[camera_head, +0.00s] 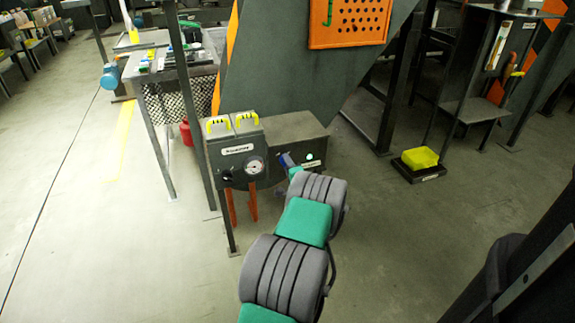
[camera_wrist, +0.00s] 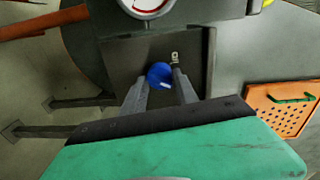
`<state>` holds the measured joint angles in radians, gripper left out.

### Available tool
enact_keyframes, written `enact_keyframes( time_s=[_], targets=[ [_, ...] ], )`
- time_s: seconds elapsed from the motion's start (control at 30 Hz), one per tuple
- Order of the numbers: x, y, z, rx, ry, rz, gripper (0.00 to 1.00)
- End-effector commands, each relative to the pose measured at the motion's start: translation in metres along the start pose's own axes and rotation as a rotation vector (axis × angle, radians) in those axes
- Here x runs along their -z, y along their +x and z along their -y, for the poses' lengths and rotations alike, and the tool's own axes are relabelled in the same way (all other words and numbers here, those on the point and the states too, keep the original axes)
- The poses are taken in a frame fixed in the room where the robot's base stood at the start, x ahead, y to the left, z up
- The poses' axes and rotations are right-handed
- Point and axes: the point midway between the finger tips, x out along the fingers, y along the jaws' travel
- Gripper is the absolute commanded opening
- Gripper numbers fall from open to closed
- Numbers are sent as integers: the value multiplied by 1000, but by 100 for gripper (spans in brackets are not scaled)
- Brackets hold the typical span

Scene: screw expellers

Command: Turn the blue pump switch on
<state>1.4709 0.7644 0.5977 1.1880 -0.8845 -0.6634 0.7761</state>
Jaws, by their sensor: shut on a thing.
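The blue pump switch (camera_wrist: 159,75) is a round knob with a pale mark near its lower right edge, on a dark panel in the wrist view. My gripper (camera_wrist: 163,84) is shut on it, with one grey finger on each side. In the head view my gripper (camera_head: 289,164) reaches the front of the grey pump box (camera_head: 290,128), and the knob is mostly hidden there by the fingers and wrist. A small pale green light (camera_head: 310,157) shows to the right of the gripper.
A control box (camera_head: 238,158) with a round gauge (camera_head: 254,166), yellow handles (camera_head: 218,124) and orange-red hanging levers stands left of my gripper. An orange perforated panel (camera_head: 348,22) is above. The floor between is clear.

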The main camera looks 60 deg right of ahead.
Motion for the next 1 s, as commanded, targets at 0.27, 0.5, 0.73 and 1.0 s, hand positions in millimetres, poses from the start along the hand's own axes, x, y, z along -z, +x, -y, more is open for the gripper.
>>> enact_keyframes(
  time_s=[0.27, 0.5, 0.73, 1.0],
  targets=[
    [1, 0, 1, -2, 151, 11, 0],
    [1, 0, 1, -2, 208, 15, 0],
    [1, 0, 1, -2, 218, 15, 0],
    [1, 0, 2, -2, 217, 15, 40]
  ],
)
